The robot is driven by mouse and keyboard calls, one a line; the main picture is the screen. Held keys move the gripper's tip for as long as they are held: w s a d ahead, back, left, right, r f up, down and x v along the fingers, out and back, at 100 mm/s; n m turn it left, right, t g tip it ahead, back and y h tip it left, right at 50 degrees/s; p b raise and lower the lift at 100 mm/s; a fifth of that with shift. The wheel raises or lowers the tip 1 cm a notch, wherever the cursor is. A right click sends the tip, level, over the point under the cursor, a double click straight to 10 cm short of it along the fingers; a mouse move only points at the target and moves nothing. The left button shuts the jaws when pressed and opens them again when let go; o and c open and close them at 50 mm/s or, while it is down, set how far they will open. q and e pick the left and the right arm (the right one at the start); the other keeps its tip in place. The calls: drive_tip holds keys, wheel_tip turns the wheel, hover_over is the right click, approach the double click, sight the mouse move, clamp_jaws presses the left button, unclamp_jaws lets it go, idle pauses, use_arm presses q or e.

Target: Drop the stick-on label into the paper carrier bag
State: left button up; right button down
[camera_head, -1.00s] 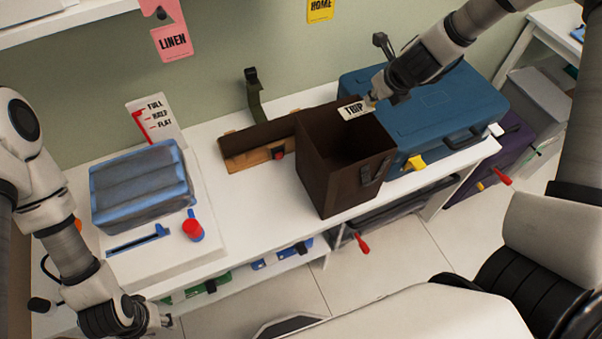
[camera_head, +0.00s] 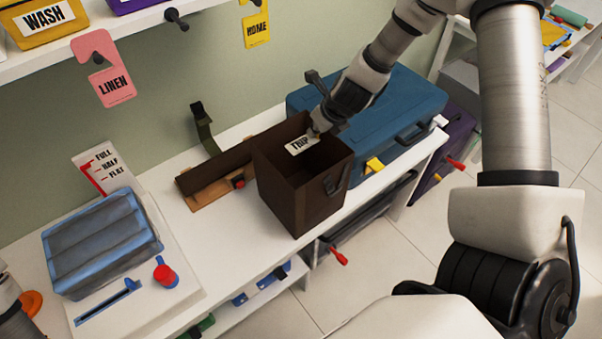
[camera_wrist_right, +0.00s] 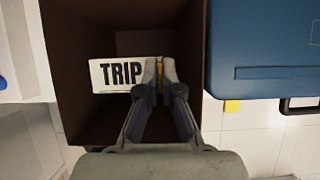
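The stick-on label is a white tag reading TRIP (camera_head: 301,145); it also shows in the right wrist view (camera_wrist_right: 115,75). The paper carrier bag is a dark brown open-topped box shape (camera_head: 293,207) standing upright on the white bench; its walls surround the label in the right wrist view (camera_wrist_right: 70,120). My right gripper (camera_head: 314,132) is shut on the label's right end and holds it over the bag's opening. In the right wrist view the fingertips (camera_wrist_right: 159,72) are close together at the label. Whether the label is below the rim is hard to tell. My left gripper is out of view.
A blue case (camera_head: 385,110) stands right of the bag. A brown tray-like piece (camera_head: 215,172) lies to its left. A blue-grey folded bundle (camera_head: 100,245) sits further left. Pink LINEN (camera_head: 112,85) and yellow HOME (camera_head: 256,30) tags hang above.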

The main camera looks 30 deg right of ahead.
drive_tip(key=shift+d, duration=0.15)
drive_tip(key=c, duration=1.2)
unclamp_jaws()
drive_tip(key=shift+c, duration=0.2)
drive_tip(key=shift+r, duration=0.25)
drive_tip(key=v, duration=1.1)
drive_tip(key=shift+r, duration=0.3)
